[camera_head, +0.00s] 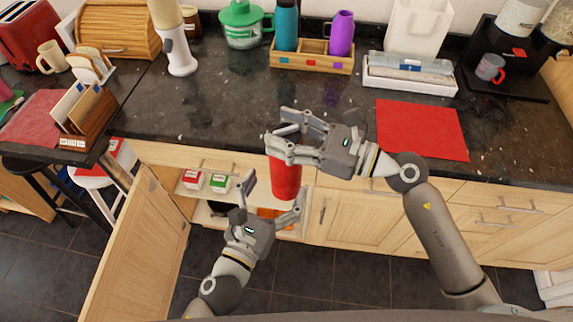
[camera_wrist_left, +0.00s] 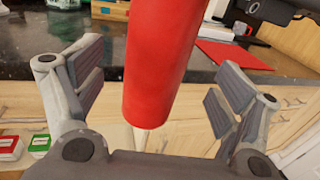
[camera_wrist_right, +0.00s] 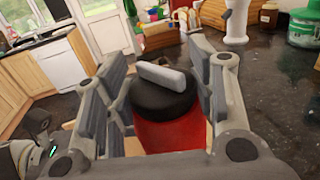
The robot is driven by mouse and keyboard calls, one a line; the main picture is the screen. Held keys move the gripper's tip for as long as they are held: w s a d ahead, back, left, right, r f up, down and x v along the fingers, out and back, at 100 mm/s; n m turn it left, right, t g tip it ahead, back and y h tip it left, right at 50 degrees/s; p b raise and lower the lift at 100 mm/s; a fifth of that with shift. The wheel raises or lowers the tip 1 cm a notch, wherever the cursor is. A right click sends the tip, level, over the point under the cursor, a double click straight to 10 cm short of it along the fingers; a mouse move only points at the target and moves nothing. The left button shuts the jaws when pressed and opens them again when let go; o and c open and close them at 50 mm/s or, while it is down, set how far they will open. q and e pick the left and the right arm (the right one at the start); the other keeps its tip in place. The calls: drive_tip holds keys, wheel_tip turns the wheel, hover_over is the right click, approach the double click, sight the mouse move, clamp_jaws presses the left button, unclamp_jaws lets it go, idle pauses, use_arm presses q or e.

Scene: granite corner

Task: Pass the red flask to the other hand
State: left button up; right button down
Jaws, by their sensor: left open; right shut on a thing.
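The red flask (camera_head: 286,180) hangs upright in front of the counter edge. My right gripper (camera_head: 283,137) is shut on its upper part. In the right wrist view the flask's black lid with a grey handle (camera_wrist_right: 165,85) and red body (camera_wrist_right: 170,134) sit between the fingers. My left gripper (camera_head: 273,199) is open below, with its fingers on either side of the flask's lower end. In the left wrist view the flask's lower body (camera_wrist_left: 162,70) is between the spread pads, with gaps on both sides.
A dark granite counter (camera_head: 215,110) runs behind. A red mat (camera_head: 422,128) lies on it at right. A wooden caddy (camera_head: 312,60) with blue and purple bottles stands at the back. An open cabinet door (camera_head: 138,245) stands left of my left arm; small boxes (camera_head: 205,182) sit inside.

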use_arm(q)
drive_tip(key=shift+x, duration=3.1)
drive_tip(key=shift+s, duration=0.1)
drive_tip(key=shift+c, duration=0.3)
drive_tip(key=c, duration=1.2)
drive_tip(key=shift+r, duration=0.1)
drive_tip(key=shift+c, duration=0.8)
use_arm(e)
drive_tip(key=c, duration=0.5)
unclamp_jaws()
drive_tip(key=shift+c, duration=0.2)
